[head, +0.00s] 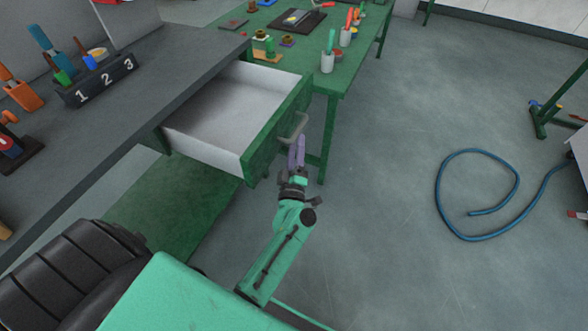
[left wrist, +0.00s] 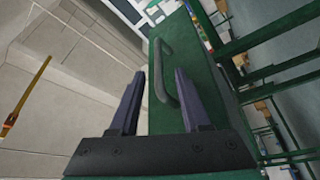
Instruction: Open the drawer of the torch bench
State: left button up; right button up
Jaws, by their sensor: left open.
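The torch bench's drawer is pulled well out; its pale inside (head: 225,112) looks empty, and its green front (head: 268,140) faces right. A grey bar handle (head: 299,127) is fixed to that front. My left gripper (head: 297,142) is beside the handle, fingers pointing at it. In the left wrist view the two dark fingers (left wrist: 158,82) stand apart, and the dark handle (left wrist: 165,72) shows between and beyond their tips. I cannot tell whether a finger touches the handle. My right gripper is not in view.
The grey bench top (head: 150,62) holds a numbered tool rack (head: 97,82) at left. A green table (head: 315,62) with cups and small tools stands behind the drawer. A blue hose (head: 438,190) lies on the floor at right. The floor between is clear.

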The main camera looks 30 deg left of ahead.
pick_arm(q)
jog(key=v, duration=0.9)
jog(key=shift+b, duration=0.3)
jog(key=s+d+f+m+g+h+p, duration=0.2)
jog(key=s+f+m+g+h, duration=0.15)
jog(key=f, duration=0.45)
jog(key=s+d+f+m+g+h+p, duration=0.1)
jog(key=s+f+m+g+h+p, duration=0.15)
jog(key=f+m, duration=0.35)
jog(key=s+d+f+m+g+h+p, duration=0.1)
jog(key=s+d+f+m+g+h, duration=0.2)
jog(key=f, duration=0.6)
jog(key=s+a+f+m+g+p, duration=0.1)
jog(key=s+a+f+m+g, duration=0.2)
jog(key=s, duration=0.9)
jog(key=s+a+f+m+g+y+p, duration=0.1)
jog(key=s+a+f+m+g+p, duration=0.1)
jog(key=s+a+f+g, duration=0.4)
jog(key=s+a+f+m, duration=0.1)
jog(key=s+a+f, duration=0.1)
jog(key=s+a, duration=0.2)
jog(key=shift+s+y, duration=0.3)
jog(key=shift+s, duration=0.65)
